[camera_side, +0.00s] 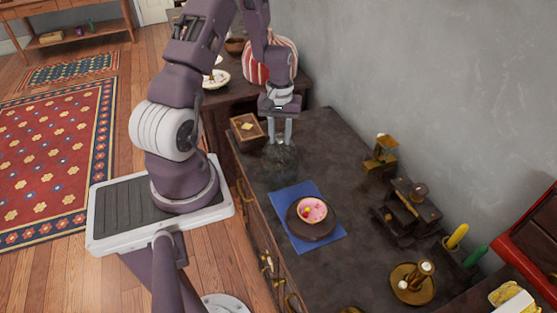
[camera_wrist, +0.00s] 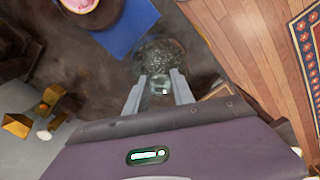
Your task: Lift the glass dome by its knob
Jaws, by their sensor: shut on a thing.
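The clear glass dome (camera_side: 281,162) is below my gripper, at the back left of the blue mat. It also shows in the wrist view (camera_wrist: 160,53), just beyond the fingertips. My gripper (camera_side: 281,140) points down and is shut on the dome's knob; in the wrist view the fingers (camera_wrist: 160,80) close around it. The knob is mostly hidden between the fingers. I cannot tell whether the dome's rim touches the counter or hangs above it. A dark round stand (camera_side: 316,226) with an uncovered pink-topped item (camera_side: 312,210) sits on the blue mat (camera_side: 300,240), apart from the dome.
A small wooden box (camera_side: 246,138) stands close left of the dome. A brass piece (camera_side: 380,155), a dark stepped stand (camera_side: 407,208) and a brass candle dish (camera_side: 412,283) stand along the right. The counter (camera_side: 335,150) between dome and wall is clear.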

